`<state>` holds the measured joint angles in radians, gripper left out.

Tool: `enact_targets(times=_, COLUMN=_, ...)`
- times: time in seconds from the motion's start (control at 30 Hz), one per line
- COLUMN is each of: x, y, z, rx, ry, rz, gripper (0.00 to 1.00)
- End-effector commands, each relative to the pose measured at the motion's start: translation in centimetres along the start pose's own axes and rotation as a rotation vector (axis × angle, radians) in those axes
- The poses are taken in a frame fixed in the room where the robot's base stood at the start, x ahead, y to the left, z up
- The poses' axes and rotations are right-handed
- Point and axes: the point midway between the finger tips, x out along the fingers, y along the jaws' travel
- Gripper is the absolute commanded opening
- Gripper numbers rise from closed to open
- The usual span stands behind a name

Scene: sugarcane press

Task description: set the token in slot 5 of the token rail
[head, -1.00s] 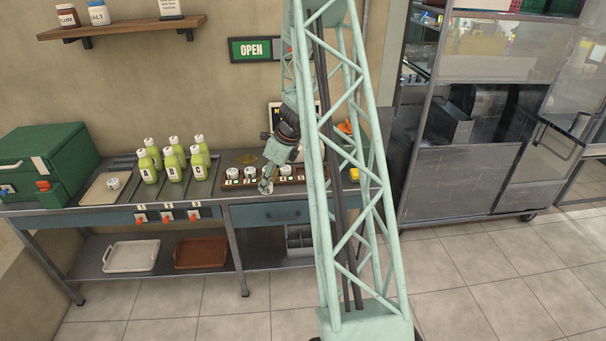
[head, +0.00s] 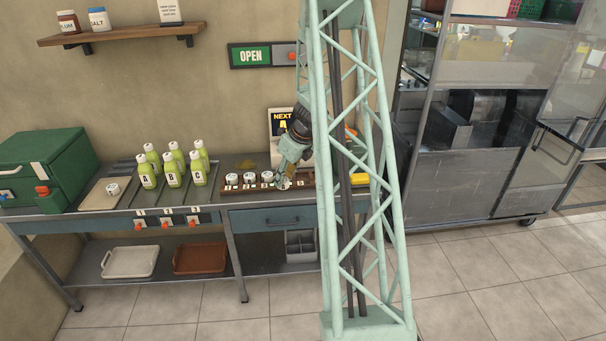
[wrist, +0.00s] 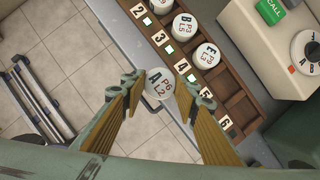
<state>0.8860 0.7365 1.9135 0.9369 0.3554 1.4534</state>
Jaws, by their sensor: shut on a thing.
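My gripper (wrist: 160,90) is shut on a white round token (wrist: 160,84) marked A, P6, L2. In the wrist view the token is between the fingertips, in front of the label side of the brown token rail (wrist: 250,127). Tokens marked B (wrist: 185,26) and E (wrist: 207,55) sit in the compartments by labels 3 and 4. The compartment beyond E (wrist: 228,80) and the one by label 6 (wrist: 242,106) look empty. In the head view my gripper (head: 284,182) is at the rail's right part.
A beige unit with a green CALL button (wrist: 271,10) and a dial (wrist: 307,50) stands behind the rail. Several green bottles (head: 172,172) stand on the counter to the left. Another white token (head: 112,189) lies on a pale board (head: 92,200). My lattice column hides the rail's right end.

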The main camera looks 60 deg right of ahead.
Motion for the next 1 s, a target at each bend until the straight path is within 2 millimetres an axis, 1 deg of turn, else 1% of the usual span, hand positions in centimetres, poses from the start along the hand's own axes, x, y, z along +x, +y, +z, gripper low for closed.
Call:
enact_targets(times=0.17, x=0.4, y=-2.3, z=0.2, rx=0.001, ry=0.000, rz=-0.001, gripper=0.19)
enact_targets(times=0.8, x=1.9, y=-12.5, z=1.0, rx=0.000, ry=0.001, rz=-0.001, gripper=0.19)
enact_targets(times=0.9, x=2.0, y=-13.7, z=1.2, rx=0.000, ry=0.000, rz=0.000, gripper=0.19)
enact_targets(times=1.0, x=2.1, y=-14.5, z=1.3, rx=0.000, ry=0.000, rz=-0.001, gripper=0.19)
